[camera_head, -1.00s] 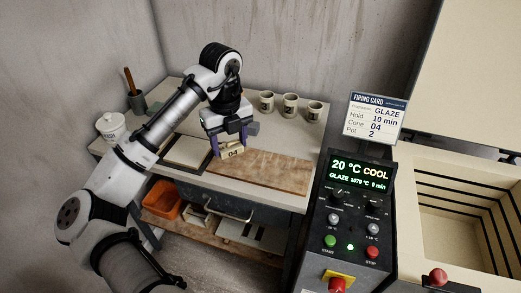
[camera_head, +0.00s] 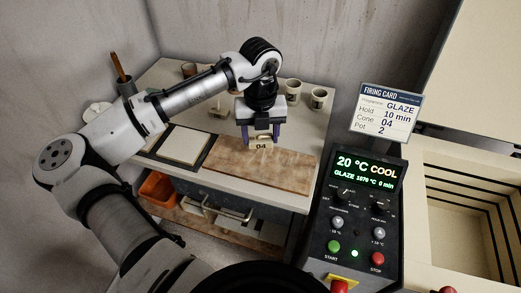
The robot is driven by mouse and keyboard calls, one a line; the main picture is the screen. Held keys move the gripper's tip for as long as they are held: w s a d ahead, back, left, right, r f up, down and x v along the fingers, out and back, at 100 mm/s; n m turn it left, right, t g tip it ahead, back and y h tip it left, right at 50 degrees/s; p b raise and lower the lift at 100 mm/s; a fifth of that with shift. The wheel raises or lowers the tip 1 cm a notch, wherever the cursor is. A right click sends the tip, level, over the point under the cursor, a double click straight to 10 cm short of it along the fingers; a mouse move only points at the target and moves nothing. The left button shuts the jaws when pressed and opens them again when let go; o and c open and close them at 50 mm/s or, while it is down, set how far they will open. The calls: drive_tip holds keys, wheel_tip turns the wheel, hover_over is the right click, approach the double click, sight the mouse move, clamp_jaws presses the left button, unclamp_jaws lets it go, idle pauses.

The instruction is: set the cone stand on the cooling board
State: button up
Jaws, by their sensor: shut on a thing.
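The cone stand (camera_head: 261,147) is a small cream block marked 04. My gripper (camera_head: 261,137) is shut on it, with the purple fingers on either side. The cooling board (camera_head: 262,172) is a brown, worn rectangular board at the front of the table. The stand shows over the back part of the board. I cannot tell whether it touches the board or hangs just above it.
A white tile on a dark tray (camera_head: 183,145) lies left of the board. Cups (camera_head: 293,91) stand at the back of the table (camera_head: 309,127). The control panel (camera_head: 350,205) and open kiln (camera_head: 463,205) are at the right.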

sight(261, 161)
drive_tip(key=shift+f+p, duration=0.3)
drive_tip(key=shift+f, duration=3.3)
drive_tip(key=shift+f, duration=0.1)
drive_tip(key=o, duration=1)
